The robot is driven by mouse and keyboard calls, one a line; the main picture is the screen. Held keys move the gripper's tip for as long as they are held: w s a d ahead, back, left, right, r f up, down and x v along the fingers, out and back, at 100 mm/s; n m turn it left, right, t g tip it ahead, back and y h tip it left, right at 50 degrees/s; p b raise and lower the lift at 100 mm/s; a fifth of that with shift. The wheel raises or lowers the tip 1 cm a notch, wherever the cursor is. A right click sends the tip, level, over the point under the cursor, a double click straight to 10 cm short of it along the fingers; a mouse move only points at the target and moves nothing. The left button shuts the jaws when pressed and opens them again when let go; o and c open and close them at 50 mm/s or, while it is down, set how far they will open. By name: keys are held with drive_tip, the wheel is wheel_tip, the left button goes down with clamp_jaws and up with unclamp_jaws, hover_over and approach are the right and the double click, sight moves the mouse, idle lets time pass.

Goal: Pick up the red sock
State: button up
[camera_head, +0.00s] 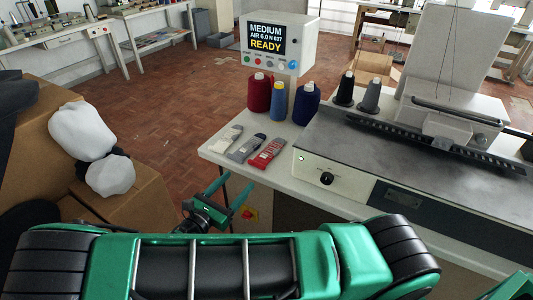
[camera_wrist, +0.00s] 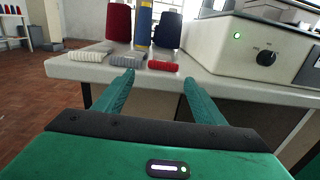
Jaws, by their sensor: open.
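The red sock (camera_head: 266,152) lies folded flat on the white table, the rightmost of three folded socks, close to the front edge. It also shows in the wrist view (camera_wrist: 163,66) as a small red strip beyond my fingers. My gripper (camera_head: 231,197) is open and empty, in front of the table and apart from the sock. In the wrist view its two green fingers (camera_wrist: 160,88) point toward the table edge, with the red sock beyond the gap between them. A grey sock (camera_head: 246,147) lies just left of the red one, and a lighter grey sock (camera_head: 226,139) farther left.
Red (camera_head: 259,93), blue (camera_head: 277,101) and navy (camera_head: 305,104) thread cones stand behind the socks. A sewing machine unit (camera_head: 350,170) stands close to the right. A display box (camera_head: 279,40) reads READY. Cardboard boxes with white bundles (camera_head: 82,131) stand at left.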

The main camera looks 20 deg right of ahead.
sight(255, 165)
drive_tip(key=x, duration=0.8)
drive_tip(key=shift+d, duration=0.5)
drive_tip(key=c, duration=0.8)
